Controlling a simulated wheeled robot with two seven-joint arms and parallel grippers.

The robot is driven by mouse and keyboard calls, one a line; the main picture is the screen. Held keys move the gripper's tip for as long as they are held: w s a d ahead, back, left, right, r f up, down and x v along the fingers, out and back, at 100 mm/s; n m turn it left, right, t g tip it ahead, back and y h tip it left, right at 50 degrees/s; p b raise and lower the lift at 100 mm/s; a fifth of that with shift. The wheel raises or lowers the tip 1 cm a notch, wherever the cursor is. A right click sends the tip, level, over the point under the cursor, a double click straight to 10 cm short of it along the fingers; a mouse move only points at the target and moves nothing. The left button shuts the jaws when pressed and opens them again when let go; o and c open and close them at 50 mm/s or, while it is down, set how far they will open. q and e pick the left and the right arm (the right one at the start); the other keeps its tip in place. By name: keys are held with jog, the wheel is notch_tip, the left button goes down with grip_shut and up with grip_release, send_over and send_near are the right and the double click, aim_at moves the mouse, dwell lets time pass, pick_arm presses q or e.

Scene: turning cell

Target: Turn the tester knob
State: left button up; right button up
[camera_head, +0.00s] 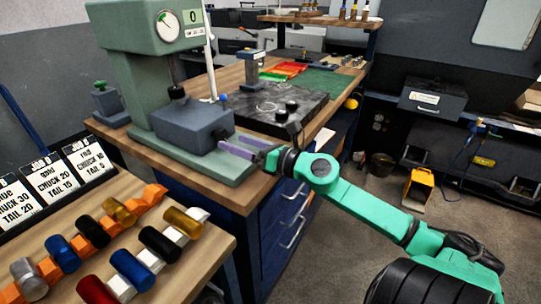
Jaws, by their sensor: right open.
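The tester (127,55) is a tall green machine at the upper left of the head view, standing on the wooden bench. Its head carries a round white dial (168,25) with a green mark and a small display reading 0. A dark spindle tip (177,92) hangs below the head, above a grey block (190,126) on the green base. I cannot make out clearly which part is the knob. My right gripper (228,146) has purple fingers, open and empty, just right of the grey block; whether they touch it is unclear. My left gripper is out of view.
A black surface plate (265,108) lies behind my right gripper. A front wooden table (190,268) holds coloured cylinders in holders and job cards (85,158). Blue drawers (285,215) are under the bench.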

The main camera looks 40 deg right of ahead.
jog(key=b+v, duration=0.1)
jog(key=v, duration=1)
jog(key=shift+s+d, duration=0.1)
dwell(0.7)
